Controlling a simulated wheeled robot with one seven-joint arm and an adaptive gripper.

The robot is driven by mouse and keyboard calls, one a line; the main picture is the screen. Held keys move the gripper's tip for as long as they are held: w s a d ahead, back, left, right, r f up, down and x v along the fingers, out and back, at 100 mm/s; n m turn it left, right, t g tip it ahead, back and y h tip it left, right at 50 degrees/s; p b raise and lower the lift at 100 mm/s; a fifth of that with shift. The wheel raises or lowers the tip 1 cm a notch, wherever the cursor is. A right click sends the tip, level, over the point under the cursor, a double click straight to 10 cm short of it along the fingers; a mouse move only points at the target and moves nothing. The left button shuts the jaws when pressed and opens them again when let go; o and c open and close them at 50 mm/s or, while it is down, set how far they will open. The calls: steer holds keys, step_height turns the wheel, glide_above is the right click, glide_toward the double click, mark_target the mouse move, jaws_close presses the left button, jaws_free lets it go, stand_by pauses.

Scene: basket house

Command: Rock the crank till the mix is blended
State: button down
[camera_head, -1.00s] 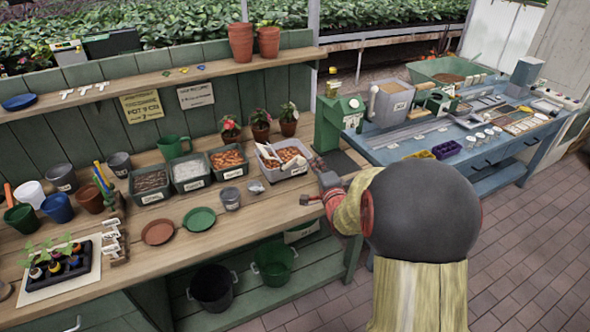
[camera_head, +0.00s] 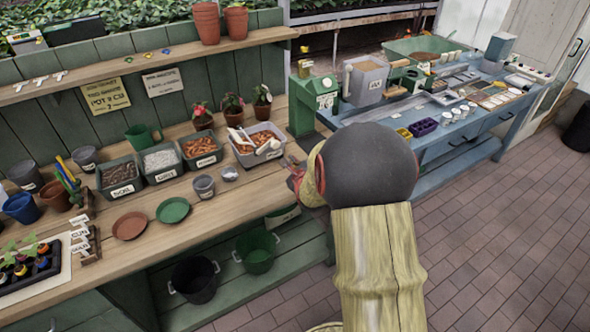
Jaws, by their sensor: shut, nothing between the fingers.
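A green upright machine (camera_head: 303,103) with a small label stands at the left end of the blue bench; I cannot make out a crank on it. A grey labelled bin (camera_head: 366,82) of brown material stands to its right. Next to the bin is a dark green device with a pale handle-like part (camera_head: 396,91); whether this is the crank is unclear. My gripper (camera_head: 292,168) is shut and empty near the right end of the wooden bench, beside the tub with white scoops. My own arm hides part of it.
The wooden bench (camera_head: 222,216) holds labelled tubs (camera_head: 121,178), potted plants, cups and two saucers. The blue bench (camera_head: 470,130) carries a green tray (camera_head: 425,50), trays and small cups. Buckets (camera_head: 258,250) sit on the lower shelf.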

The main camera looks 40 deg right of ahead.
steer(key=b+x, duration=0.1)
steer(key=x, duration=0.2)
steer(key=shift+w, duration=0.35)
steer(key=shift+w+a+r+b, duration=0.15)
steer(key=shift+a+r, duration=0.15)
steer(key=shift+r, duration=0.2)
steer(key=shift+w+a+r+b, duration=0.1)
steer(key=shift+a+r+b, duration=0.05)
steer(key=shift+a+r, duration=0.25)
steer(key=shift+w+a+r, duration=0.2)
steer(key=shift+a+r, duration=0.15)
steer(key=shift+r, duration=0.25)
steer(key=shift+w+a+r, duration=0.1)
steer(key=shift+a+r, duration=0.15)
steer(key=shift+r, duration=0.25)
steer(key=shift+f, duration=0.1)
